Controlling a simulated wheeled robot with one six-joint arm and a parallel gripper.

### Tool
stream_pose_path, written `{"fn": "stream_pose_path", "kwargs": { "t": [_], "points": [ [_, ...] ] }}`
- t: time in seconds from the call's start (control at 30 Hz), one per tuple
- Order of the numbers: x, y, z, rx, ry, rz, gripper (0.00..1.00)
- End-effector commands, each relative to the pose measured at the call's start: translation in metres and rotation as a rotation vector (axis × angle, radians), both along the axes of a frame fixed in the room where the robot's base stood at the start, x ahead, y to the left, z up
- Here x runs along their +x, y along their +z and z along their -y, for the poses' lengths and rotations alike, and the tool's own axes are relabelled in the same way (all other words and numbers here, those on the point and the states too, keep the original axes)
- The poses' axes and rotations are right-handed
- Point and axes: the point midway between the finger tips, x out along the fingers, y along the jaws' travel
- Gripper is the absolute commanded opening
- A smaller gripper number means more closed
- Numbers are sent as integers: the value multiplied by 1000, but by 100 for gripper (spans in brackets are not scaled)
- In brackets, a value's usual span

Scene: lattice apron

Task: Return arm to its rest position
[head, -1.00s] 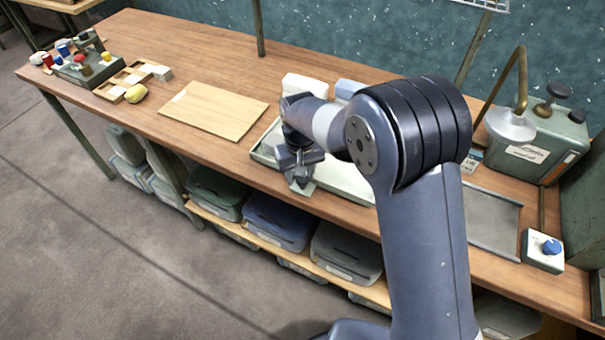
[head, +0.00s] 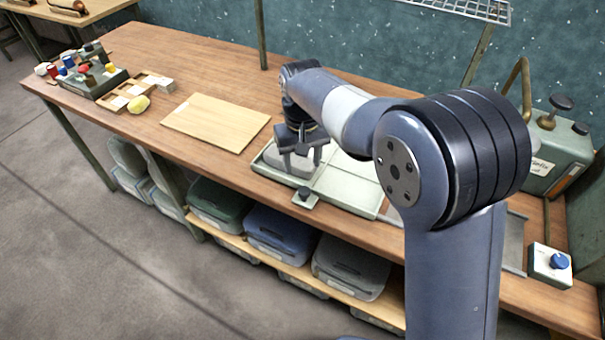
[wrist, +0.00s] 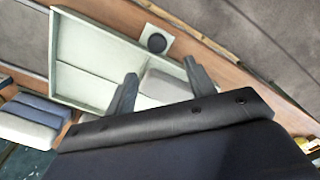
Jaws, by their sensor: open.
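My gripper (head: 299,168) is over the left part of the pale green tray (head: 345,195) on the wooden bench. Its two fingers are apart. In the wrist view my gripper (wrist: 158,80) has a light grey block (wrist: 166,87) showing between and beyond its fingers, inside a tray compartment. Whether the fingers touch the block cannot be told. The tray (wrist: 85,93) has raised walls and dividers. My arm hides part of the tray and the bench behind it in the head view.
A small plate with a black knob (head: 305,196) is at the tray's front edge. A wooden board (head: 217,122) lies to the left. A green can (head: 560,155) and a blue-knobbed box (head: 550,265) stand at the right. Lidded bins (head: 280,232) sit below.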

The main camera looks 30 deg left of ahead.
Motion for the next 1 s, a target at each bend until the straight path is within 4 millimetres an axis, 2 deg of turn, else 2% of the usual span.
{"fn": "stream_pose_path", "kwargs": {
  "t": [0.2,0.57,0.77,1.0],
  "points": [
    [0,12,0,0,0,0,52],
    [0,8,0,-1,0,-1,52],
    [-1,-17,1,-5,0,-4,52],
    [-1,-64,2,-6,-1,-5,52]
  ]
}}
